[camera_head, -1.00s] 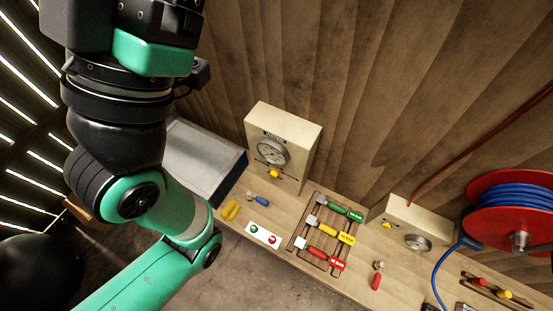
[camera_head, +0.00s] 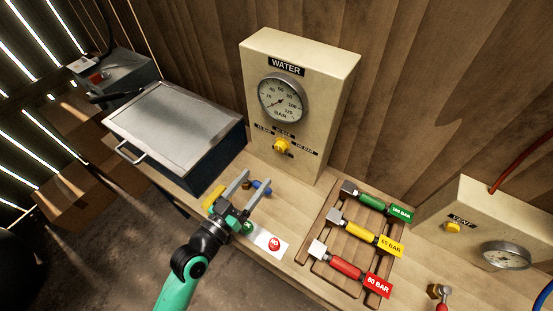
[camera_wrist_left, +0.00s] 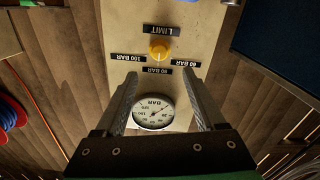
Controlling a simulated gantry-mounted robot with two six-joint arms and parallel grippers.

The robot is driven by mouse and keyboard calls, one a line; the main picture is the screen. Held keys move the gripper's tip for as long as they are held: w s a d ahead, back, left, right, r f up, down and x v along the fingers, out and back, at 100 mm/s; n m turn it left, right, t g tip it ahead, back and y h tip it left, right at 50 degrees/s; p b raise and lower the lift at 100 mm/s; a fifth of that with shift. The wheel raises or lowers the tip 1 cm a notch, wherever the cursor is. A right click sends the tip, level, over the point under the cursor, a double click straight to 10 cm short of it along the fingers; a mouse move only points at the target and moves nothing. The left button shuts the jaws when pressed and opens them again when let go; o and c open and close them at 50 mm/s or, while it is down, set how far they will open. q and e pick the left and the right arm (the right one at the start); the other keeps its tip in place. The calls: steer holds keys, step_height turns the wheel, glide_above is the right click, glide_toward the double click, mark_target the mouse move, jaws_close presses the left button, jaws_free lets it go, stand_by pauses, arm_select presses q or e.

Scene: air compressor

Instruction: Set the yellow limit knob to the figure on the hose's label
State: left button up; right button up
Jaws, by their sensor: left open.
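The yellow limit knob (camera_head: 281,145) sits on the front of the cream WATER box (camera_head: 340,90), below its round gauge (camera_head: 283,97). In the left wrist view the knob (camera_wrist_left: 159,50) appears upside down, ringed by LIMIT, 100 BAR, 80 BAR and 60 BAR plates. Its setting is unclear. My left gripper (camera_head: 257,178) is open and empty, below and left of the knob, apart from it. Its fingers (camera_wrist_left: 165,85) point towards the box. No hose label is readable; my right gripper is out of view.
A grey-lidded box (camera_head: 175,130) stands left of the WATER box. A VENT box (camera_head: 480,215) stands at right.

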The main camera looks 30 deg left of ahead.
mark_target(278, 149)
arm_select(q)
steer(key=w, duration=0.4)
steer(key=w+b, duration=0.1)
steer(key=w, duration=0.6)
steer(key=shift+w+d+r, duration=0.1)
steer(key=shift+w+d, duration=0.2)
steer(key=shift+w, duration=0.05)
jaws_close()
